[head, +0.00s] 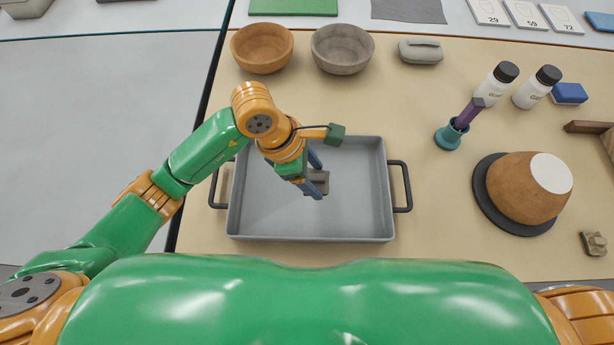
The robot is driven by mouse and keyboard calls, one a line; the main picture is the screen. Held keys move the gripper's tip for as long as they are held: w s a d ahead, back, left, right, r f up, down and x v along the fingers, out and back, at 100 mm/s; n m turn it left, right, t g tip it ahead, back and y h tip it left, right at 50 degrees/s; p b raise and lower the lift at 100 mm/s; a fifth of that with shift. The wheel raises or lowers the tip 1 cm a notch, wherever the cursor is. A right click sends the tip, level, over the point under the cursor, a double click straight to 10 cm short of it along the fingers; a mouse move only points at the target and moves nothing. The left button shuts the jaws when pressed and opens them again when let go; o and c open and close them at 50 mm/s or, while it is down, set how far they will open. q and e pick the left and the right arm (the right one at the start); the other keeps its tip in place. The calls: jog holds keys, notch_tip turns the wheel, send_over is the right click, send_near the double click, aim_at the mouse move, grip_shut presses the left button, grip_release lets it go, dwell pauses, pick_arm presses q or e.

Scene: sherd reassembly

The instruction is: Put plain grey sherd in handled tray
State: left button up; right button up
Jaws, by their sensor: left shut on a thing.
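The handled tray (360,215) is a grey rectangular pan with dark handles at its left and right ends. It stands on the tan mat in front of me. My left gripper (315,186) points down over the middle of the tray. It is shut on a grey sherd (319,178), which shows partly between the blue fingers. I cannot tell whether the sherd touches the tray floor. My right gripper is not in view.
An orange-brown bowl (262,47) and a grey bowl (342,48) stand behind the tray. To the right are a brown pot (520,187) on a dark disc, white bottles (497,83), a teal holder (450,135) and a small grey-brown piece (593,243). A grey lidded case (420,51) lies behind.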

pick_arm(q)
jog(key=f, duration=0.1)
jog(key=a+f, duration=0.1)
jog(key=f, duration=0.1)
jog(key=f+p, duration=0.1)
jog(key=f, duration=0.1)
jog(key=shift+w+a, duration=0.15)
jog(key=shift+w, duration=0.25)
jog(key=shift+f, duration=0.1)
jog(key=o, duration=0.9)
jog(key=shift+f+b, duration=0.15)
jog(key=shift+b, duration=0.15)
jog(key=o, duration=0.5)
